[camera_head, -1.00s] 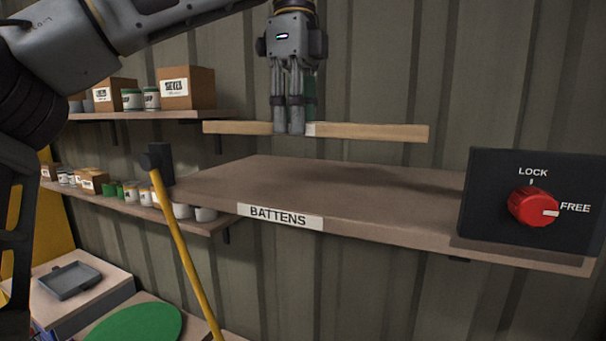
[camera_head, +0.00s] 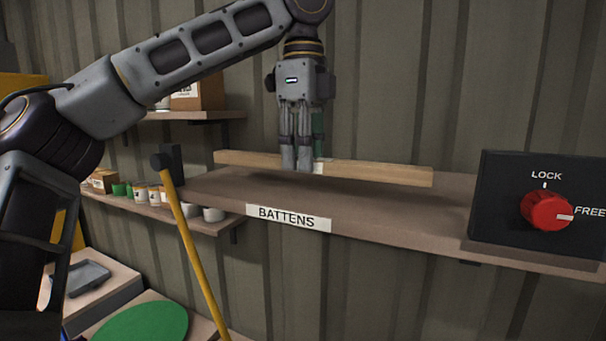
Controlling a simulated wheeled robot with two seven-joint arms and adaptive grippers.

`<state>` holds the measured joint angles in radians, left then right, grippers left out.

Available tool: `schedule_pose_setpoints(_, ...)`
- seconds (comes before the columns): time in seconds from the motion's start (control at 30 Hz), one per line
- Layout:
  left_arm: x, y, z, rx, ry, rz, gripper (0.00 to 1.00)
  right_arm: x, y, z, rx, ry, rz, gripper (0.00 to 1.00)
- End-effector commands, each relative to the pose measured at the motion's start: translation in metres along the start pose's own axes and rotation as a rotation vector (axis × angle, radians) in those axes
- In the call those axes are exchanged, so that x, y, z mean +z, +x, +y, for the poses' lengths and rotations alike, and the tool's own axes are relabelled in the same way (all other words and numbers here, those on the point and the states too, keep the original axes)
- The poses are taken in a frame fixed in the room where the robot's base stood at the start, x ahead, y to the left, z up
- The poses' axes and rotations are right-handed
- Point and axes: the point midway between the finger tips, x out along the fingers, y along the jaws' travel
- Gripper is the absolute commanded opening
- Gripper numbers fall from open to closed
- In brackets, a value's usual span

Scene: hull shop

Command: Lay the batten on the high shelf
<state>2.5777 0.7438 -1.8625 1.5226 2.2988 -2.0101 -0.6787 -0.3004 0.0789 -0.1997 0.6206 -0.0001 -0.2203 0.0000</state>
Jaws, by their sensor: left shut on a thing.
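The batten (camera_head: 380,174), a long pale wooden strip, lies level and lengthwise over the high shelf (camera_head: 395,222), which carries a BATTENS label (camera_head: 289,217). My left gripper (camera_head: 304,168) comes from above, fingers pointing down, and is shut on the batten near its middle. The batten is just above the shelf board, close to its top; I cannot tell whether it touches. The fingers hide a short part of the batten. My right gripper is not in view.
A black box with a red knob (camera_head: 546,210), pointing at FREE, stands on the shelf's right end. A yellow pole (camera_head: 192,250) with a dark head is at the shelf's left end.

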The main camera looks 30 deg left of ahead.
Motion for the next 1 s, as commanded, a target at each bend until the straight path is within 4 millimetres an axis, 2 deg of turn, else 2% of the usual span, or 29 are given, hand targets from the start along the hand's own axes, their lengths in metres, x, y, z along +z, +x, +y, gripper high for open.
schedule_pose_setpoints(0.37,0.000,0.002,0.000,0.001,0.001,0.001,0.03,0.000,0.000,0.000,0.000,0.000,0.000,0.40)
schedule_pose_setpoints(1.0,0.001,0.036,0.000,0.000,0.000,0.002,0.03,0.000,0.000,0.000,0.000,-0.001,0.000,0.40)
